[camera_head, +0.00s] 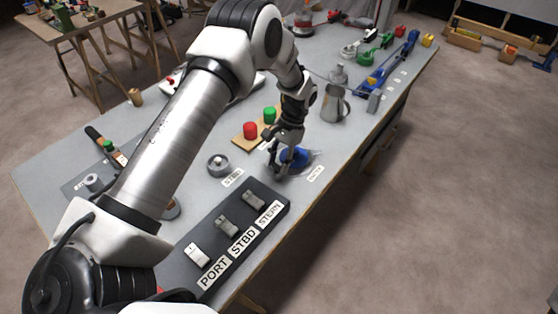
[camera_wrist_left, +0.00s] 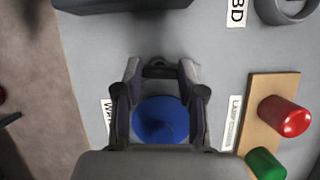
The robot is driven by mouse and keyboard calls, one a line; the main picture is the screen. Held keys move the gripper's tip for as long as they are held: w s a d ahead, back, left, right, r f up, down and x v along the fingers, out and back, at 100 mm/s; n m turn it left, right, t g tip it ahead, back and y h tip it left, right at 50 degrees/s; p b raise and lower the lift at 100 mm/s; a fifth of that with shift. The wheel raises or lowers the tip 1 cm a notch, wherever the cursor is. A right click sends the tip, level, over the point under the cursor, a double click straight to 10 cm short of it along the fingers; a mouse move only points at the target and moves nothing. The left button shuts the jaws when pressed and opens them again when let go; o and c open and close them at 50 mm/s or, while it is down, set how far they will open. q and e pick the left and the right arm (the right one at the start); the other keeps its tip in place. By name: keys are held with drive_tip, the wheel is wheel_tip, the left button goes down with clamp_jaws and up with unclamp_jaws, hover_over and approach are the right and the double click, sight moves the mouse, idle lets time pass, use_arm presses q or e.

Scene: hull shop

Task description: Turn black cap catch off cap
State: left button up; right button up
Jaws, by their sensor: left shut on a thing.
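My left gripper (camera_head: 285,163) is low over the table at the grey fitting with the blue cap (camera_head: 296,156). In the left wrist view its fingertips (camera_wrist_left: 160,72) are apart, with the small black catch (camera_wrist_left: 160,69) between them. The gripper is shut on this catch. The round blue cap (camera_wrist_left: 160,119) shows between the fingers, nearer the palm. In the head view the fingers partly hide the cap, and the catch cannot be made out. My right gripper is not in view.
A dark switch panel (camera_head: 234,243) with PORT, STBD and STERN labels stands in front. Red (camera_head: 250,130) and green (camera_head: 269,115) buttons sit on a wooden board close beside the gripper. A grey jug (camera_head: 334,106) stands behind. A round grey fitting (camera_head: 218,164) is to the left.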

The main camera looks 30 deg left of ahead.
use_arm(q)
drive_tip(key=shift+s+f+n+h, duration=0.15)
drive_tip(key=shift+n+h, duration=0.15)
drive_tip(key=shift+n, duration=0.4)
drive_tip(key=o, duration=1.1)
drive_tip(key=shift+o, duration=0.2)
drive_tip(key=v, duration=1.2)
